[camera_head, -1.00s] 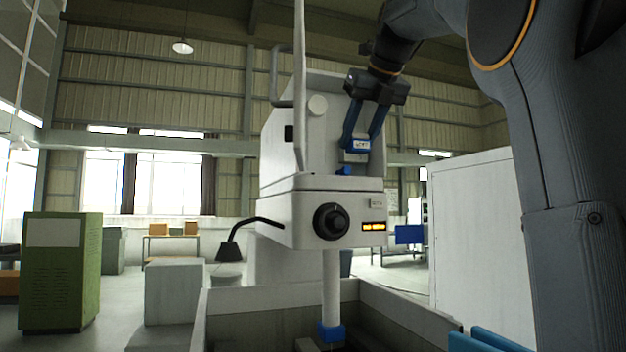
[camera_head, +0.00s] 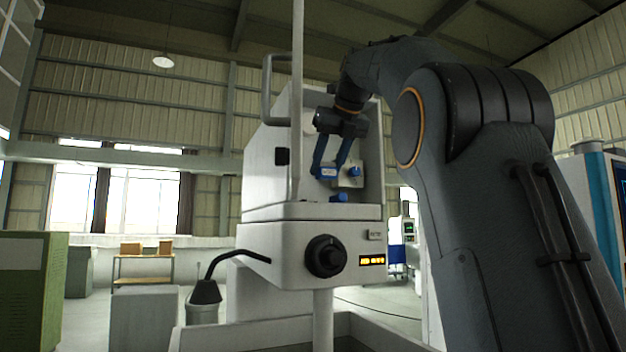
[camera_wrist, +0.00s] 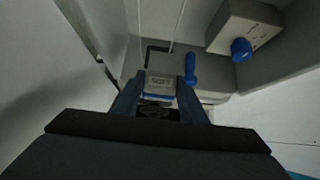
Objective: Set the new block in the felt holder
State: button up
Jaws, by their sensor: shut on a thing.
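My gripper (camera_head: 327,170) has blue fingers and is shut on the new block, a small pale block with dark lettering (camera_wrist: 161,84). In the wrist view the block sits between the two fingertips, with a blue band at its near edge. My gripper is in the open recess of the white machine head (camera_head: 290,235), above its lower housing. I cannot make out the felt holder for certain; the gripper and block may hide it. Whether the block touches anything beyond the fingers is not clear.
A grey box with a blue knob (camera_wrist: 242,49) is right of the block, with a blue lever (camera_wrist: 191,66) nearer to it. Two thin lines run down behind the block. A thin pale upright (camera_head: 297,100) stands in front of the head.

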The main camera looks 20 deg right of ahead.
jog(key=w+p, duration=0.5)
jog(key=w, duration=0.5)
jog(key=shift+r+p, duration=0.1)
jog(key=shift+p, duration=0.2)
jog(key=shift+w+f, duration=0.1)
jog(key=shift+f, duration=1.75)
jog(key=shift+f, duration=0.1)
jog(key=shift+f, duration=0.35)
jog(key=shift+f+b, duration=0.1)
jog(key=shift+b, duration=0.25)
jog(key=o, duration=1.1)
